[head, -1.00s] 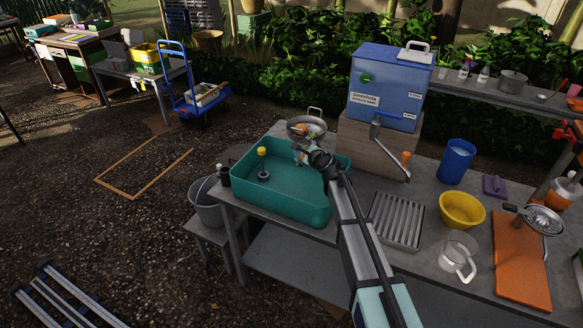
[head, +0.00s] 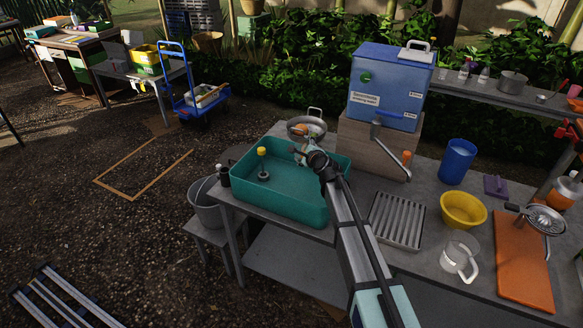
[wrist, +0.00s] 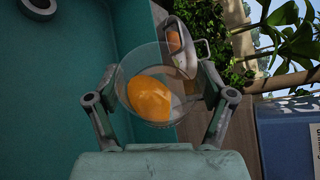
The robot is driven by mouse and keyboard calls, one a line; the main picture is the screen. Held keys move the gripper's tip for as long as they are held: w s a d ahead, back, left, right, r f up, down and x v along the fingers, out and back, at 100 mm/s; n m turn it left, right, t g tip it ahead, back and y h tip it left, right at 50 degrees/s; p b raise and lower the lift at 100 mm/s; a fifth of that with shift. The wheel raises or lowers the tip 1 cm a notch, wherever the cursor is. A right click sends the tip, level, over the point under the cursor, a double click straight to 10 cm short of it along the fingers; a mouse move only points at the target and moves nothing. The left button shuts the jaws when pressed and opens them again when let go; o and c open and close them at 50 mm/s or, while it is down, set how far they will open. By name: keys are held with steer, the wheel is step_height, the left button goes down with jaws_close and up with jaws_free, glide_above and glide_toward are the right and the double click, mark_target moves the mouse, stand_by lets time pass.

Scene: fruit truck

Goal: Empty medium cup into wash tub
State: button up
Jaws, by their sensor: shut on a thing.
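The clear cup (wrist: 138,62) is between the two fingers of my gripper (wrist: 160,85) in the wrist view, with the fingers shut on its sides. An orange rounded piece (wrist: 150,98) shows through or inside the cup; its exact kind is unclear. The teal wash tub (head: 272,205) stands on the grey table, and my gripper (head: 302,155) is above its far right part in the head view. The tub floor (wrist: 60,95) fills the left of the wrist view. The cup is small and partly hidden by my gripper in the head view.
A metal pan (head: 318,113) with an orange item sits just behind the tub. A blue water container (head: 385,85) on a wooden block stands right of it. A yellow-topped plunger-like thing (head: 263,165) stands in the tub. A drain rack (head: 397,220) lies to the right.

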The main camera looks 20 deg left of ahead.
mark_target(297, 157)
steer(key=shift+s+a+r+n+t+b, duration=0.2)
steer(key=shift+n+t+b, duration=0.1)
steer(key=shift+n+b, duration=0.25)
steer(key=shift+s+a+r+n+t+b, duration=0.15)
steer(key=shift+n+t+b, duration=0.15)
steer(key=shift+n+b, duration=0.25)
stand_by(0.8)
steer(key=shift+s+a+r+n+t, duration=0.2)
steer(key=shift+s+a+n+t, duration=0.2)
steer(key=shift+s+n, duration=0.25)
stand_by(0.9)
steer(key=shift+s+a+r+n+t+b, duration=0.1)
steer(key=shift+s+n+t+b, duration=0.15)
steer(key=shift+n+b, duration=0.2)
stand_by(0.5)
